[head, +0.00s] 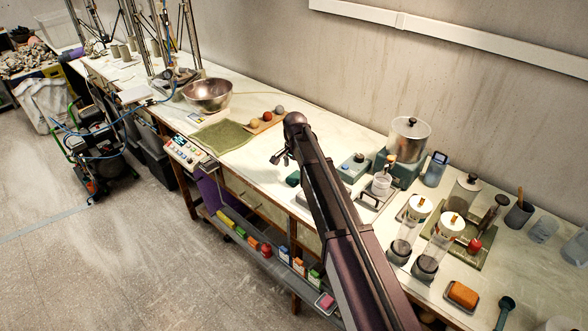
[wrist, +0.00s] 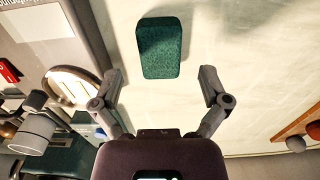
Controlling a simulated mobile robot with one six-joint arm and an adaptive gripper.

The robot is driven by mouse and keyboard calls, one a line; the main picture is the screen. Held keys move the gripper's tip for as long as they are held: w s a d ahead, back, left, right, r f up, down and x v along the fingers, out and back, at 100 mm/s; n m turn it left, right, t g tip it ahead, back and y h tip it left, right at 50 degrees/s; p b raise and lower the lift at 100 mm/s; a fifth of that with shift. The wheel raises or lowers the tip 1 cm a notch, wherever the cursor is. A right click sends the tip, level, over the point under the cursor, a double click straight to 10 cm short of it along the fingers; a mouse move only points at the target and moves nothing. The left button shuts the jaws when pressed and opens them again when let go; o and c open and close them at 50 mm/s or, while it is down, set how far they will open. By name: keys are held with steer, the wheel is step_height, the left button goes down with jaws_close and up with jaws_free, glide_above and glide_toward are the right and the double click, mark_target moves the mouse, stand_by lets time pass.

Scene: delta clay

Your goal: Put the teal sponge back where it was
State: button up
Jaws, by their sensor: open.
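The teal sponge (wrist: 163,50) lies flat on the pale worktop, just beyond my fingertips in the wrist view. In the head view it is a small dark-green patch (head: 293,178) near the table's front edge, partly hidden by my arm. My gripper (head: 281,158) is open and empty above the worktop, close to the sponge. In the wrist view its two fingers (wrist: 161,82) are spread wider than the sponge, with nothing between them.
A green mat (head: 222,137), a steel bowl (head: 207,95) and a board with several balls (head: 266,121) lie left of my gripper. Dispensers (head: 408,140) and glass jars (head: 401,250) crowd the right. An orange sponge (head: 463,294) sits on a dish. A lower shelf holds small boxes (head: 284,256).

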mark_target(295, 176)
step_height(295, 176, up, 8)
steer(key=p, duration=0.7)
stand_by(0.8)
steer(key=s+d+n, duration=0.7)
steer(key=s+d, duration=1.5)
steer(key=s, duration=0.3)
steer(key=shift+s+d+n, duration=0.3)
steer(key=shift+s+d, duration=0.1)
steer(key=shift+f+b, duration=0.4)
steer(key=shift+f, duration=0.15)
